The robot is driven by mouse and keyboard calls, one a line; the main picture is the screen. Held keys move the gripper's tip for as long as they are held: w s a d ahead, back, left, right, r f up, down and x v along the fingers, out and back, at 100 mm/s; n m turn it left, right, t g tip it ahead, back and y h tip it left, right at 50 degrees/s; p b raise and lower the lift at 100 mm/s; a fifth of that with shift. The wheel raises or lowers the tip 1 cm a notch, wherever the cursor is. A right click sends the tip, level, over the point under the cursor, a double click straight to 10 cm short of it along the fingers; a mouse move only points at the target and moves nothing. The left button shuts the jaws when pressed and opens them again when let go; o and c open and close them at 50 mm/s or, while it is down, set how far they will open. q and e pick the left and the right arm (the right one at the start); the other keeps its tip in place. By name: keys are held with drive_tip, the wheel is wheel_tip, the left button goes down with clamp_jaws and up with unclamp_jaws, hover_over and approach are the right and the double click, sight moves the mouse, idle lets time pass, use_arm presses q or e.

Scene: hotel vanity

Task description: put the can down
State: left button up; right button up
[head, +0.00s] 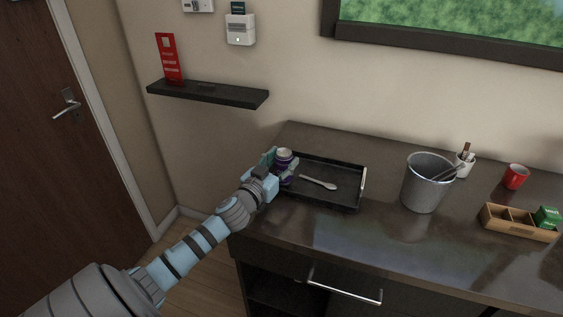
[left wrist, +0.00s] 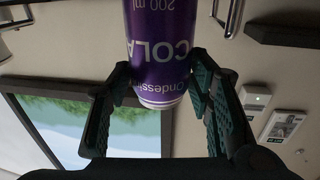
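The purple cola can (head: 285,156) is upright at the left end of the black tray (head: 335,206) on the counter. It also fills the upper middle of the left wrist view (left wrist: 160,45), where the picture is upside down. My left gripper (head: 281,170) is shut on the can, with one finger (left wrist: 117,82) and the other finger (left wrist: 198,75) against its sides. The gripper hides the can's lower part in the head view, so I cannot tell whether its base touches the tray. My right gripper is not in view.
A spoon (head: 318,183) lies in the tray. To its right stand a metal bucket (head: 424,185), a white cup with sticks (head: 463,166), a red mug (head: 515,177) and a wooden organiser (head: 518,224). A dark wall shelf (head: 208,94) is at the upper left.

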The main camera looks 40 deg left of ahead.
use_arm(q)
drive_tip(key=shift+o, duration=1.1)
drive_tip(key=shift+s+r, duration=0.1)
drive_tip(key=shift+r, duration=0.15)
drive_tip(key=shift+s, duration=0.3)
drive_tip(key=s+b, duration=0.1)
drive_tip(key=s, duration=0.2)
drive_tip(key=s+d, duration=0.1)
drive_tip(key=s, duration=0.2)
drive_tip(key=shift+d+f+b, duration=0.1)
drive_tip(key=shift+f+b, duration=0.1)
drive_tip(key=shift+b, duration=0.2)
drive_tip(key=s, duration=0.3)
drive_tip(key=s+d, duration=0.1)
drive_tip(key=s, duration=0.1)
drive_tip(key=shift+s+r+p, duration=0.1)
drive_tip(key=shift+r+p, duration=0.15)
drive_tip(key=shift+p, duration=0.15)
